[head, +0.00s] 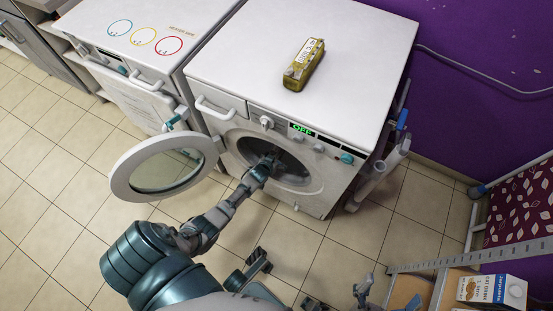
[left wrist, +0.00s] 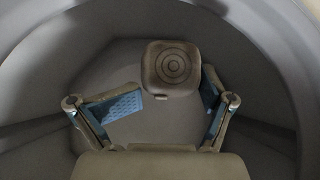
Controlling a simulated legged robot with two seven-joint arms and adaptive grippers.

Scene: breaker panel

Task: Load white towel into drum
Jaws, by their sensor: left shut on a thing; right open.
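The washer (head: 300,60) stands with its round door (head: 163,168) swung open to the left. My right gripper (head: 387,296) is at the bottom edge of the head view, open and empty, partly cut off.
The washer display (head: 302,129) reads OFF. A second white appliance (head: 150,40) stands at left. A carton (head: 492,290) and a metal-edged shelf (head: 480,257) are at lower right. Tiled floor is open at left.

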